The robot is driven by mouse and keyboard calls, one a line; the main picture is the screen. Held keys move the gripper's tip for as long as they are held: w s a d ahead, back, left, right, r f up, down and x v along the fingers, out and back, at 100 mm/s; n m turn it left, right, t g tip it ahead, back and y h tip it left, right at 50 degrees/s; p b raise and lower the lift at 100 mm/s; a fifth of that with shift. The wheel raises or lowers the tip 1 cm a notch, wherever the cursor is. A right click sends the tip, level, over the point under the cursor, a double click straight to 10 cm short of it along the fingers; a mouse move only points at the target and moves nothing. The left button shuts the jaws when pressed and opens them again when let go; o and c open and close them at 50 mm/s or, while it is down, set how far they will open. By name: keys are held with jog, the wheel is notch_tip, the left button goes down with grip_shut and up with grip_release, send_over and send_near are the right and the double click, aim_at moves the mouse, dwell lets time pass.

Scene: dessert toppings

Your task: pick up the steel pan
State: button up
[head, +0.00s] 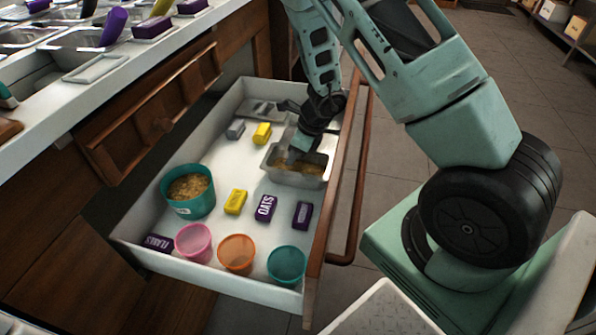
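A rectangular steel pan (298,180) with a tan, crumbly topping in it sits in the open white drawer, near the drawer's wooden front. My gripper (293,158) reaches down from above to the pan's back-left part. Its fingertips are at or just inside the rim there. The gripper covers part of the pan's far side. I cannot tell whether the fingers are apart or closed on the rim.
The drawer (150,232) also holds a teal tub of topping (188,190), pink (194,243), orange (237,253) and teal (286,265) cups, and several purple and yellow blocks. Grey metal pieces (262,109) lie at the back. The counter (105,75) borders the left.

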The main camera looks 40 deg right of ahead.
grip_shut()
jog(key=shift+r, duration=0.15)
